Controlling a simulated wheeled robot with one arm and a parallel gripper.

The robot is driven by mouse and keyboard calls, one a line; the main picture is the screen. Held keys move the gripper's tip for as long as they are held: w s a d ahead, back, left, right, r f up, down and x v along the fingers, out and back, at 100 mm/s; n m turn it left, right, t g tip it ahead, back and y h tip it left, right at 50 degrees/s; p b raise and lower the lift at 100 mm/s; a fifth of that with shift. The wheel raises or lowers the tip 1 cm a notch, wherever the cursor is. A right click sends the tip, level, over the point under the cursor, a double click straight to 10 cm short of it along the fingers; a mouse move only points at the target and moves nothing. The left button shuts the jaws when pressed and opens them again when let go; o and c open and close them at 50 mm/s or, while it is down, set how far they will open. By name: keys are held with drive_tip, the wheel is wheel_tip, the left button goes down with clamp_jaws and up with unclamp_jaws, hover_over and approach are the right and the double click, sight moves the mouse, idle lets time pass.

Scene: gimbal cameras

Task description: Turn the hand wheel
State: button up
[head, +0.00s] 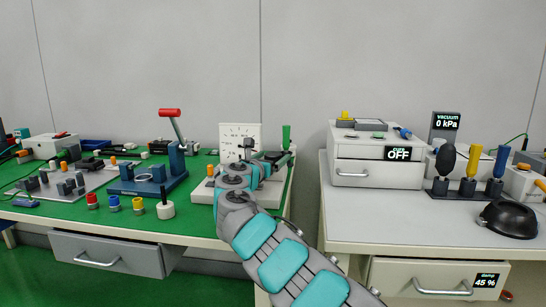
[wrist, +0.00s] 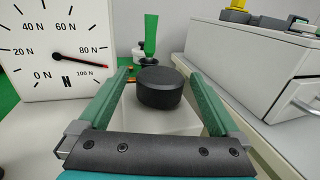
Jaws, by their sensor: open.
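My gripper (wrist: 156,76) is open, its two green fingers spread. In the wrist view a black round knob (wrist: 160,88) on a white block (wrist: 158,120) shows between the fingers, with small gaps on both sides. I cannot tell whether it is at finger height. Behind it stands an upright green handle (wrist: 151,35) on a dark mount, also seen in the head view (head: 286,137). Which of these is the hand wheel is unclear. A white dial gauge (wrist: 60,50) marked N stands at left, its red needle between 80 and 100. In the head view my arm hides the knob.
The green bench (head: 190,222) holds a blue press with a red-tipped lever (head: 170,113) and several coloured knobs. A grey table (head: 400,220) at right carries a white box (head: 375,170), close to my gripper's right side. A gap separates the tables.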

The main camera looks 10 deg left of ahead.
drive_tip(key=shift+w+d, duration=0.1)
drive_tip(key=shift+w, duration=0.25)
drive_tip(key=c, duration=1.4)
